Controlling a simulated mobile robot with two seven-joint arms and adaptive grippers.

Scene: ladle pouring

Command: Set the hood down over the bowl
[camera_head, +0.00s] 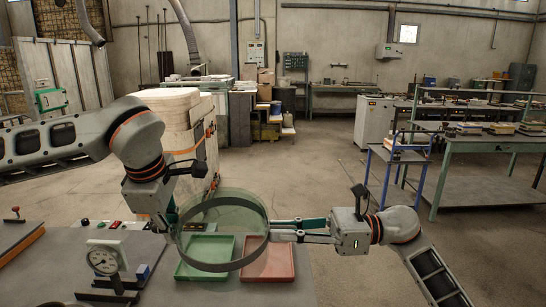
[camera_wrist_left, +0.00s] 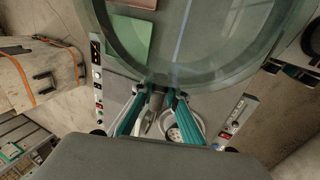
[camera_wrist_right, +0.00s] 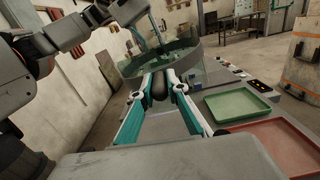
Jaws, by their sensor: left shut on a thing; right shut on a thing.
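The hood (camera_head: 226,205) is a clear, green-tinted round shell with a dark rim band, held in the air above the table, tilted towards the head camera. My left gripper (camera_head: 173,217) is shut on its left side and my right gripper (camera_head: 272,231) on its right side. The hood also shows in the left wrist view (camera_wrist_left: 190,45), beyond my left fingertips (camera_wrist_left: 163,93), and in the right wrist view (camera_wrist_right: 160,65), at my right fingertips (camera_wrist_right: 159,76). A round grey bowl (camera_wrist_left: 196,121) lies below my left fingers, partly hidden by them. I cannot make out the bowl in the head view.
A green tray (camera_head: 190,271) and a red tray (camera_head: 280,275) lie on the grey table (camera_head: 160,297) under the hood. A dial gauge (camera_head: 103,259) stands at the left. A tall pale crate (camera_head: 160,135) stands behind the table; benches are farther off.

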